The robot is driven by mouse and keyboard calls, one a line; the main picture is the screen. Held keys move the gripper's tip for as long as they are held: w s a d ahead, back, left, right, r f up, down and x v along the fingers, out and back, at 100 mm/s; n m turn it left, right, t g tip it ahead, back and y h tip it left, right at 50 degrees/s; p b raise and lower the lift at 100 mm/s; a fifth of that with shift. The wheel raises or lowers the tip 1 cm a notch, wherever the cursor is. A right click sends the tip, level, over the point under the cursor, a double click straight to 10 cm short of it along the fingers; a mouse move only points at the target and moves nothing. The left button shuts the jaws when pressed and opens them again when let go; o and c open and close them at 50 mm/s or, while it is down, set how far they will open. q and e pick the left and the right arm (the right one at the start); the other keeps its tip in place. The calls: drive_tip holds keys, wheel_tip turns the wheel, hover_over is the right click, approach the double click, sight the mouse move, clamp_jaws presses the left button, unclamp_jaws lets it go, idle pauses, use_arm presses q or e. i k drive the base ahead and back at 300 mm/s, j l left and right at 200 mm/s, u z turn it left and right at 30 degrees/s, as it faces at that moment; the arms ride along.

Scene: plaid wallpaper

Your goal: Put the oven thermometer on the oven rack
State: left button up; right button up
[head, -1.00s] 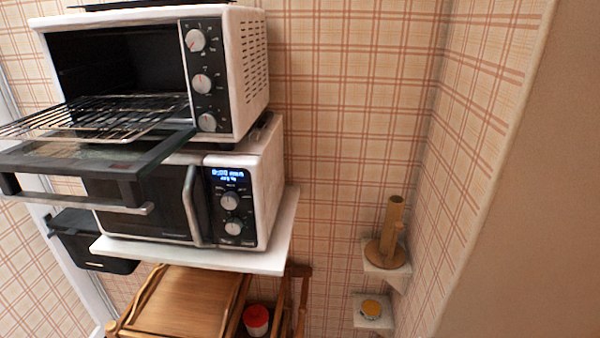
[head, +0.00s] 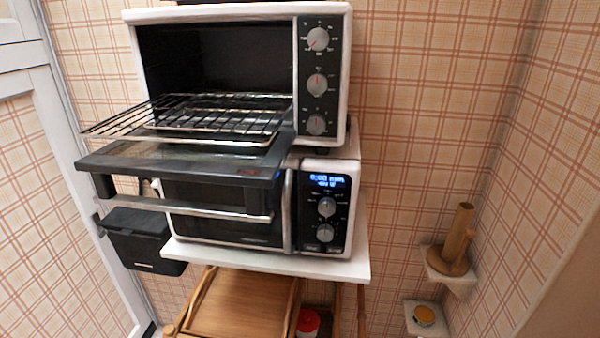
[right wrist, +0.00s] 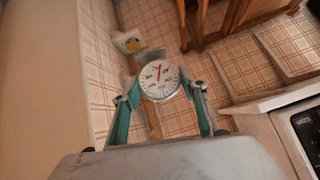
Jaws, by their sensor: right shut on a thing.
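The oven thermometer (right wrist: 159,79) is a round white dial with a red needle. In the right wrist view my right gripper (right wrist: 160,88) is shut on it, with a teal finger on each side. The oven rack (head: 190,118) is a wire grid pulled partly out of the white toaster oven (head: 341,90). The oven's glass door (head: 180,162) is folded down open below the rack. No thermometer shows on the rack. My left gripper is in neither view, and the right one is not in the head view.
A white microwave (head: 330,165) stands under the oven on a white shelf (head: 330,268). A black bin (head: 140,240) is at the left. Small corner shelves at the right hold a wooden holder (head: 458,240) and a yellow-topped item (head: 425,316). Open space lies before the rack.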

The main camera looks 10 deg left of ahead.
sight(200, 111)
drive_tip(key=j, duration=0.8)
drive_tip(key=k+j+z, duration=0.15)
drive_tip(key=j, duration=0.5)
drive_tip(key=i, duration=0.05)
